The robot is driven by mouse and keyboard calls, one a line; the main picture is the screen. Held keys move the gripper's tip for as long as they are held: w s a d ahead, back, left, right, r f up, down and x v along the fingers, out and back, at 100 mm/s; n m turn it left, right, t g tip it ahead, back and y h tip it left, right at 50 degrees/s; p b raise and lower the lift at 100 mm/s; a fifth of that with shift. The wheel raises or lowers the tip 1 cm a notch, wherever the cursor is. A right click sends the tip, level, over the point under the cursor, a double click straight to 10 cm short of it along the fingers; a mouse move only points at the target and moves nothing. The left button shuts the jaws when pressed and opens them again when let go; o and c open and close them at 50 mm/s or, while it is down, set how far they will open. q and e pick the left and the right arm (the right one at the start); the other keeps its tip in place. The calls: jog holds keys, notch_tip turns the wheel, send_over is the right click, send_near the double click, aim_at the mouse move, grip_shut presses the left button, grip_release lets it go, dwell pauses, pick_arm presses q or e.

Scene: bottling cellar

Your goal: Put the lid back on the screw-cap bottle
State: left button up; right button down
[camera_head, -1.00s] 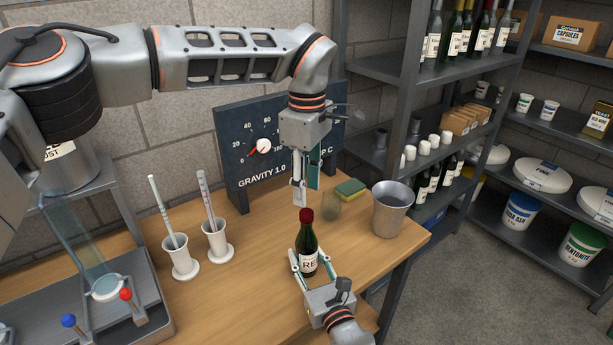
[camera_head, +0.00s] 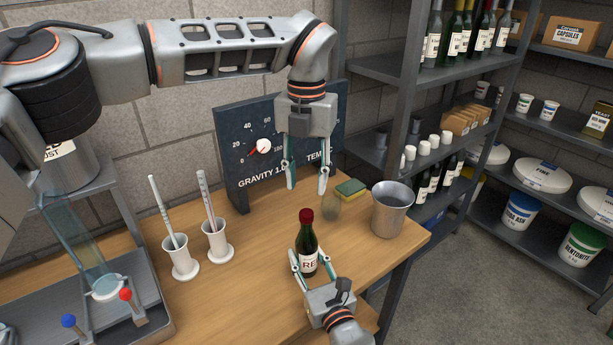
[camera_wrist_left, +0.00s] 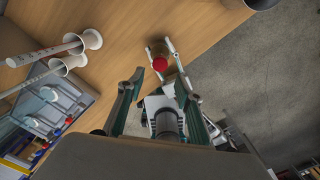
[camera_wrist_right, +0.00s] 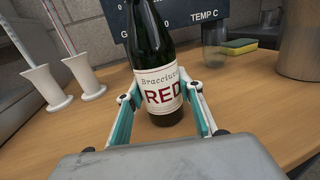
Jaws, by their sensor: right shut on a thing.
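The dark green screw-cap bottle (camera_head: 308,240) stands upright on the wooden table, with a label reading RED in the right wrist view (camera_wrist_right: 163,95). The red lid (camera_head: 306,215) sits on top of its neck; I cannot tell how tightly. It also shows in the left wrist view (camera_wrist_left: 160,64). My right gripper (camera_head: 309,262) is shut around the bottle's lower body, one finger on each side. My left gripper (camera_head: 307,188) points down above the lid, fingers apart, empty and clear of it.
A glass (camera_head: 331,205) and a sponge (camera_head: 351,188) stand behind the bottle, with a metal bucket (camera_head: 391,212) to the right. Two white holders (camera_head: 181,262) (camera_head: 218,245) with tubes stand left. A dark gauge board (camera_head: 240,160) is behind my left gripper.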

aim_at(307, 212)
pick_arm(q)
jog(key=shift+n, duration=0.8)
jog(key=shift+f, duration=3.95)
grip_shut()
jog(key=shift+o, duration=0.9)
grip_release()
